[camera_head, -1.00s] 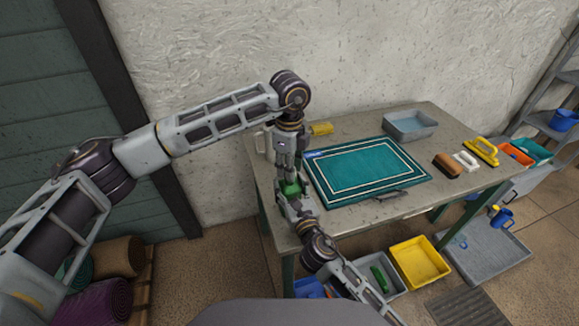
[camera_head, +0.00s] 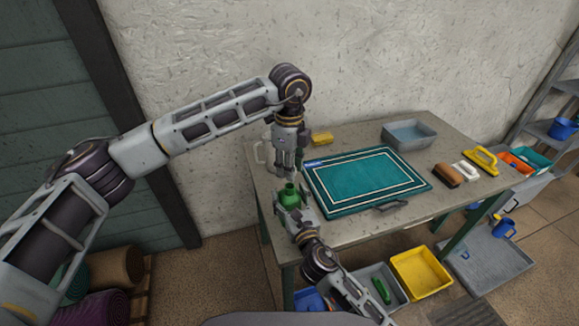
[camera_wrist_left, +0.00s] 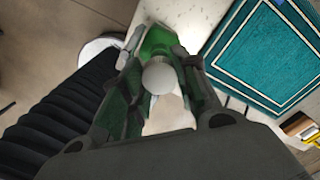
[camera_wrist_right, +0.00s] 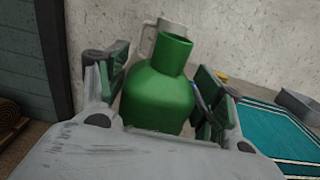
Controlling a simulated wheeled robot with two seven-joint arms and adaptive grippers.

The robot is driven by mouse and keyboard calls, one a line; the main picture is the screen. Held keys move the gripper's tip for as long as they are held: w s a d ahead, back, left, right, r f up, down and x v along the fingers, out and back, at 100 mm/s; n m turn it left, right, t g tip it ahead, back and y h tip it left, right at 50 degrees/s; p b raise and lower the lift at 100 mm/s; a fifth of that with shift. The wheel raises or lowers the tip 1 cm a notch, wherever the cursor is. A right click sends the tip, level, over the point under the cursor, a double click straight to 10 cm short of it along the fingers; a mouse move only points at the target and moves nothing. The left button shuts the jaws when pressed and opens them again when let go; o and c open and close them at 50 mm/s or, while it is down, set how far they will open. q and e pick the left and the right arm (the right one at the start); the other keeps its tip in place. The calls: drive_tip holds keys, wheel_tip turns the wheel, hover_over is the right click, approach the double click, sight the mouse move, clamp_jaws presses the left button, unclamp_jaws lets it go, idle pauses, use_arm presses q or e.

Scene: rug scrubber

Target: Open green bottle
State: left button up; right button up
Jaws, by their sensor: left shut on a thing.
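The green bottle (camera_head: 289,196) is upright at the table's near left corner; its neck is open and bare in the right wrist view (camera_wrist_right: 158,98). My right gripper (camera_head: 293,207) has its fingers on both sides of the bottle's body and appears shut on it. My left gripper (camera_head: 285,174) points down just above the bottle's mouth, apart from it. It is shut on a small, round, pale cap (camera_wrist_left: 157,77), seen between its fingers in the left wrist view. The bottle shows behind the cap there (camera_wrist_left: 157,42).
A teal rug (camera_head: 365,180) lies on the table (camera_head: 440,135) right of the bottle. A pale jug (camera_head: 262,152) stands behind the bottle. A yellow sponge (camera_head: 322,139), a grey basin (camera_head: 408,133) and several brushes (camera_head: 447,175) are further off. Bins (camera_head: 420,272) stand below.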

drive_tip(key=shift+o, duration=0.9)
drive_tip(key=shift+s, duration=0.2)
drive_tip(key=v, duration=1.1)
drive_tip(key=shift+s, duration=0.25)
drive_tip(key=shift+d, duration=0.2)
